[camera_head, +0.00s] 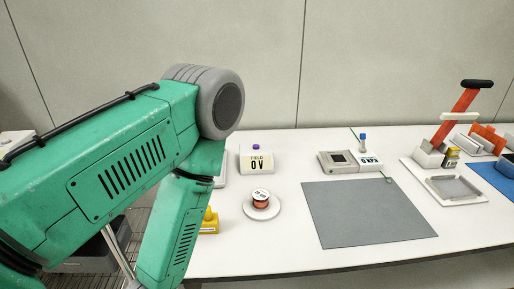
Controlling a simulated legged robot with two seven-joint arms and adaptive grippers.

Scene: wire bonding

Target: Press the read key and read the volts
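A small white meter box (244,168) stands on the table just right of my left arm's bent elbow. Its pale display reads "FIELD" above "0 V". A purple key (256,147) sits on top of the box, with nothing touching it. My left arm crosses the left half of the view and bends down at the elbow. Neither my left nor my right gripper shows.
A yellow item (209,222) is partly hidden by my arm. A grey mat (365,215) lies bare at centre right. A device with an orange-red lever (460,115) stands farther right.

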